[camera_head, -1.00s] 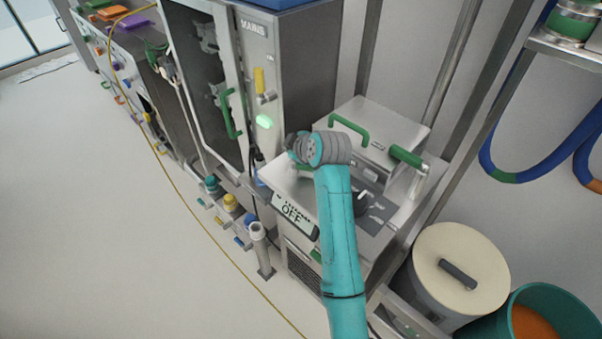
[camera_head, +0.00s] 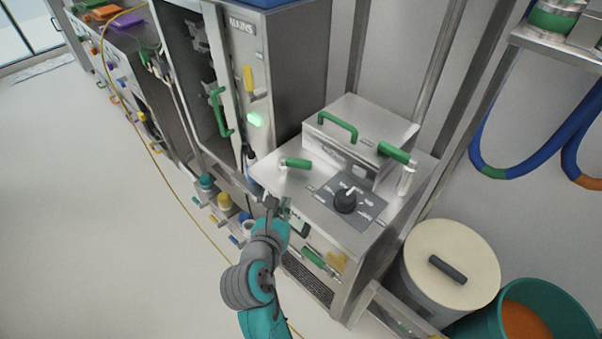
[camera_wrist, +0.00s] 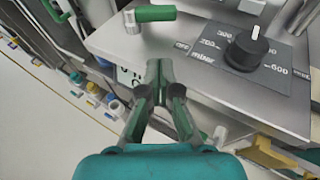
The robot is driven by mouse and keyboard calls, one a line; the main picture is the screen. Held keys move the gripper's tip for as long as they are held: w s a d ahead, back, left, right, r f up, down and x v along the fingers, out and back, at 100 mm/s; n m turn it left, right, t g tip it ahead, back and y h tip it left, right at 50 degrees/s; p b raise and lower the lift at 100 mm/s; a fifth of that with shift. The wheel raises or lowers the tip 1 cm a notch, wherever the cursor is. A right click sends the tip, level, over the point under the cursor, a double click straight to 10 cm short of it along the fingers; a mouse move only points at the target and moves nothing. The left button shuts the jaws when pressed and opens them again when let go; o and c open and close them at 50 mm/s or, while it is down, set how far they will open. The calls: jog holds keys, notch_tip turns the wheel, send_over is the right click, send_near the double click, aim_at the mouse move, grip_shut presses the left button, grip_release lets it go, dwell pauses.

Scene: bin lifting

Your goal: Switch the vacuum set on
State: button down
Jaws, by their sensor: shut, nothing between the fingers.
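The vacuum set appears to be the steel unit (camera_head: 283,183) with a black dial knob (camera_head: 345,200) on a dark scale plate. The knob also shows at right in the wrist view (camera_wrist: 247,48). A green-gripped lever (camera_head: 296,163) lies on its top left; it is also at the wrist view's top (camera_wrist: 155,13). A label on the front is mostly hidden behind my gripper, with dark characters (camera_wrist: 128,76) showing beside the fingers. My gripper (camera_wrist: 160,70) is shut and empty, at the unit's front top edge, below the lever. I cannot tell whether it touches the unit.
A cabinet marked MAINS (camera_head: 285,60) with a lit green lamp (camera_head: 255,120) stands at left. A green handle (camera_head: 312,257) and yellow part (camera_head: 337,262) sit low on the front. A lidded drum (camera_head: 450,262) and teal bucket (camera_head: 535,310) are at right. Floor at left is clear.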

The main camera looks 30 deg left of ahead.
send_near(300, 168)
jog(key=x, duration=0.5)
jog(key=shift+d+f, duration=0.1)
jog(key=shift+f, duration=0.05)
jog(key=shift+w+a, duration=0.3)
jog(key=shift+w, duration=0.55)
